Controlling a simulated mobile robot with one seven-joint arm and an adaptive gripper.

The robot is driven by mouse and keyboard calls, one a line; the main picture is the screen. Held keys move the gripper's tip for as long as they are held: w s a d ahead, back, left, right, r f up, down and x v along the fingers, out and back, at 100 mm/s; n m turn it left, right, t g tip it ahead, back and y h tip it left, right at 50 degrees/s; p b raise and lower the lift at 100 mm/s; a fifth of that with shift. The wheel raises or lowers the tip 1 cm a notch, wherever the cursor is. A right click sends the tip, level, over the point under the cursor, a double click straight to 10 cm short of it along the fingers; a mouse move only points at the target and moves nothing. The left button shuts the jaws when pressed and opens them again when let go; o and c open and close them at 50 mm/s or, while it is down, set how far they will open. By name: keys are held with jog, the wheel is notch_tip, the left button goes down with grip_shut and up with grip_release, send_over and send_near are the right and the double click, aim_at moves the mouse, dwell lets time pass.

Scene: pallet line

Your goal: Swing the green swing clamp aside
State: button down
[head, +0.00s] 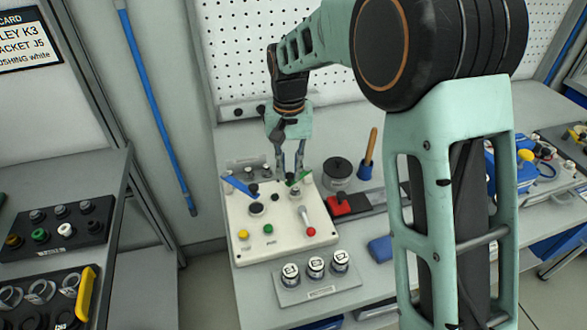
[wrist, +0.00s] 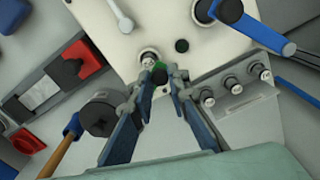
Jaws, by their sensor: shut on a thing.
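The green swing clamp (head: 299,177) is at the back right of a white fixture plate (head: 274,239) on the bench. My gripper (head: 290,175) reaches down to it from above. In the wrist view my gripper (wrist: 161,76) is shut on the clamp's black knob, and only a small bit of the green clamp (wrist: 160,65) shows between the fingertips. The rest of its arm is hidden by the fingers. A blue swing clamp (head: 240,187) sits at the back left of the plate; it also shows in the wrist view (wrist: 255,30), apart from my gripper.
A dark round pot (head: 337,172) and a wooden-handled tool in a blue holder (head: 368,155) stand right of the plate. A red block (head: 339,206) is in a dark fixture there. A tray with three round parts (head: 316,268) lies in front. A pegboard (head: 260,50) is behind.

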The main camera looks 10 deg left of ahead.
jog(key=m, duration=0.2)
jog(key=w+a+m+p, duration=0.2)
jog(key=m, duration=0.1)
jog(key=shift+w+r+m, duration=0.1)
jog(key=shift+w+m, duration=0.1)
jog(key=shift+m, duration=0.1)
jog(key=w+m, duration=0.1)
jog(key=m+p, duration=0.1)
jog(key=m, duration=0.1)
jog(key=shift+w+a, duration=0.3)
jog(key=shift+w, duration=0.1)
jog(key=shift+w+m+p, duration=0.35)
jog(key=shift+w+m, duration=0.05)
jog(key=shift+m, duration=0.45)
jog(key=shift+w+m+p, duration=0.35)
jog(key=shift+w+m, duration=0.05)
jog(key=shift+m, duration=0.45)
jog(key=c, duration=1.8)
grip_release()
jog(key=shift+c, duration=0.2)
notch_tip(320, 180, up, 12)
